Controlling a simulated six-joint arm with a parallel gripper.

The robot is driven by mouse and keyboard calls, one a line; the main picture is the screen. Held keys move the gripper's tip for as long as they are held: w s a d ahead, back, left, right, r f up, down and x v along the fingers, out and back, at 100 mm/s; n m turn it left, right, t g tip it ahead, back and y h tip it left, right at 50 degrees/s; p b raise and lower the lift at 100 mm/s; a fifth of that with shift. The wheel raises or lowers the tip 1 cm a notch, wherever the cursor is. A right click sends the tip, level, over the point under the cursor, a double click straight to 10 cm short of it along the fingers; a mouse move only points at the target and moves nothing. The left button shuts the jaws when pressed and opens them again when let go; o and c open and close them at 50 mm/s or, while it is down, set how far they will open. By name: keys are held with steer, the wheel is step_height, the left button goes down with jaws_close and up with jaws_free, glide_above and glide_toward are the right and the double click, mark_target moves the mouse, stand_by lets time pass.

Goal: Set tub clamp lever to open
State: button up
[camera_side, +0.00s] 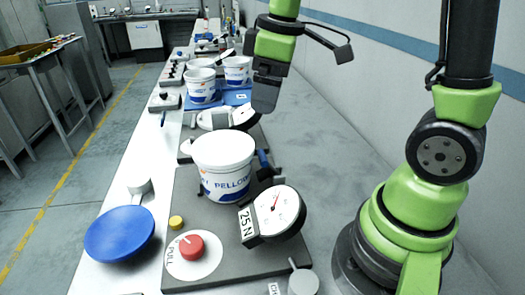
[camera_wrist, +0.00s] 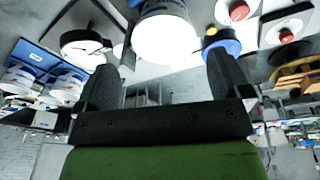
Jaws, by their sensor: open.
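A white tub (camera_side: 224,165) with a blue "PELLOW" label stands upright on a dark grey base plate (camera_side: 195,215). In the wrist view the tub (camera_wrist: 165,35) is at the top middle. A small blue handle (camera_side: 263,158) with dark parts shows at the tub's right side; it looks like the clamp lever, but its setting cannot be told.
A dial gauge (camera_side: 275,212) marked 25 N stands in front of the tub. A red button (camera_side: 191,247), a yellow button (camera_side: 176,222) and a blue disc (camera_side: 119,233) lie nearer. More tubs (camera_side: 201,85) stand farther back.

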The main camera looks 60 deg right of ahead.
mark_target(263, 155)
steer(key=w+d+f+n, duration=0.1)
steer(key=f, duration=0.4)
steer(key=w+d+f+n+g, duration=0.1)
steer(key=f, duration=0.5)
steer(key=w+d+f+n+g, duration=0.1)
steer(key=f+n, duration=0.1)
steer(key=f, duration=0.3)
steer(key=shift+w+f, duration=0.1)
steer(key=shift+f, duration=0.1)
steer(key=c, duration=1.3)
steer(key=shift+s+d+r+t+y, duration=0.25)
steer(key=shift+s+d+t+y, duration=0.15)
steer(key=shift+y, duration=0.1)
steer(key=o, duration=1.3)
